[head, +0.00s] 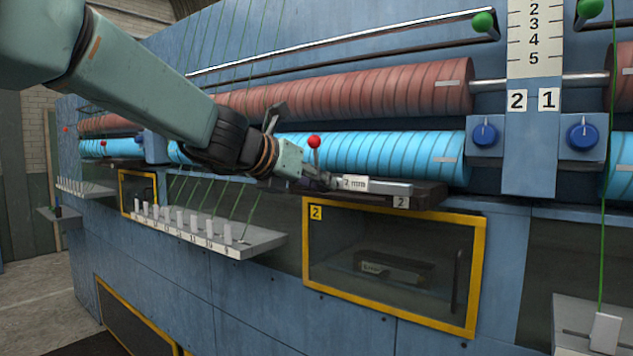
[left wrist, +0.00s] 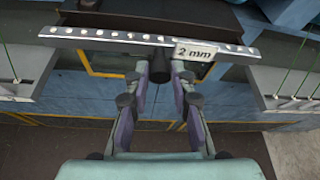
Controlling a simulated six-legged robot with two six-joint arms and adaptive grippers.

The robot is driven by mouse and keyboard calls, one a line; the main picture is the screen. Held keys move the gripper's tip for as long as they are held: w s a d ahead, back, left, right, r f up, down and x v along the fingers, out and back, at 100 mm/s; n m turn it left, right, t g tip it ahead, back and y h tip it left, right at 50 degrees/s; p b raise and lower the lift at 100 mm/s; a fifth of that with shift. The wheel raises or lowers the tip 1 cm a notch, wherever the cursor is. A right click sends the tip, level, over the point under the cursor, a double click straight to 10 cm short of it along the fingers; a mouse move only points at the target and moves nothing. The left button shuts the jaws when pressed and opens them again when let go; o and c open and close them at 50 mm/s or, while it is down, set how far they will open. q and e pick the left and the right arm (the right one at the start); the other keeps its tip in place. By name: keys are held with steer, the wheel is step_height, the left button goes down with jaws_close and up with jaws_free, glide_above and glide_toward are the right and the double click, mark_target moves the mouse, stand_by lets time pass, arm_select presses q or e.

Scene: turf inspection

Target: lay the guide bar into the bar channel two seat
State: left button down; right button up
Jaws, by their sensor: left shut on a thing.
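The guide bar (head: 392,189) is a thin pale metal bar with a "2 mm" tag. In the left wrist view the guide bar (left wrist: 115,37) lies across the picture, slightly tilted, with a row of pale dots. My left gripper (head: 328,184) is shut on it; the fingertips (left wrist: 166,68) show just below the bar. The bar channel two seat (head: 430,197) is a dark ledge marked "2" below the blue roller. The bar appears at or just above this ledge; I cannot tell whether it touches. My right gripper is not in view.
A red-knobbed lever (head: 314,143) stands close behind my left gripper. A blue roller (head: 370,152) runs behind the ledge. A yellow-framed window (head: 392,310) marked "2" is below, with a dark tagged object (head: 392,268) inside. A shelf of white pegs (head: 262,240) is to the left.

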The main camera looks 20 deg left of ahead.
arm_select(q)
steer(key=shift+w+r+p, duration=0.1)
steer(key=shift+w+p, duration=0.25)
steer(key=shift+p, duration=0.15)
steer(key=shift+w+f, duration=0.2)
steer(key=shift+w, duration=0.1)
steer(key=shift+w+d+r, duration=0.15)
stand_by(0.3)
steer(key=shift+w+d, duration=0.2)
steer(key=shift+w, duration=0.5)
steer(key=shift+w+d, duration=0.2)
